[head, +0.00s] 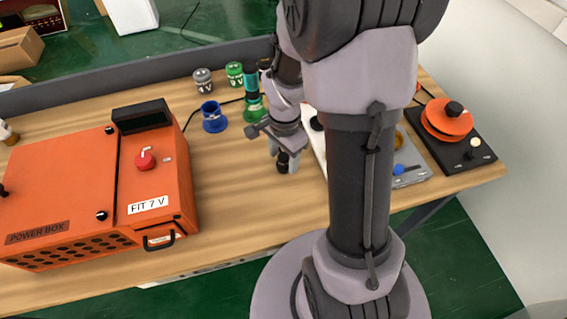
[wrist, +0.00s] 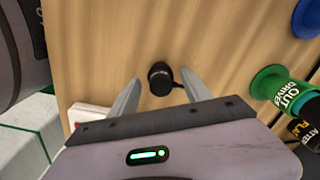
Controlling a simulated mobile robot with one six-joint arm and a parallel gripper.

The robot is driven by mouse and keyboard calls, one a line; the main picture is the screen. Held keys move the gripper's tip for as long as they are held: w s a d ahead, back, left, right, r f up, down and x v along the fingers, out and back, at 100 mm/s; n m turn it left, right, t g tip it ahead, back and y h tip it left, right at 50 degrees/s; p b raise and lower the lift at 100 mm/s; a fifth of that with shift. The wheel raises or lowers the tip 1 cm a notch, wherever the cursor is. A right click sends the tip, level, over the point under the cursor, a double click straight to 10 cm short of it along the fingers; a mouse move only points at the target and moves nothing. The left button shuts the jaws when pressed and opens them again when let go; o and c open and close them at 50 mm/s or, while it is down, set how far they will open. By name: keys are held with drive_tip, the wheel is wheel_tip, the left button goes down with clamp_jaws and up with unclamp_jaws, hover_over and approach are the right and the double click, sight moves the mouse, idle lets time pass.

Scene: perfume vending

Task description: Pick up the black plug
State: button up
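The black plug (wrist: 160,78) shows in the wrist view as a short dark cylinder with a small dark piece at its right side. My gripper (wrist: 161,75) is open, with one finger on each side of the plug and wood showing in the gaps, so it is not clamped. In the head view my gripper (head: 286,166) points down at the wooden table, with the plug (head: 283,158) between its fingers, partly hidden by them. I cannot tell how far the fingertips are above the table.
The orange power box (head: 80,190), labelled FIT 7 V, stands on the left. A blue spool-like piece (head: 214,117) and a green one (head: 254,110) stand behind my gripper. A light panel (head: 411,176) and an orange disc device (head: 447,118) are right. Bare wood lies left of my gripper.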

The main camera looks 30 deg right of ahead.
sight(284, 156)
clamp_jaws()
drive_tip(key=shift+s, duration=0.1)
wheel_tip(284, 156, up, 10)
drive_tip(key=p, duration=0.4)
drive_tip(key=c, duration=0.8)
unclamp_jaws()
clamp_jaws()
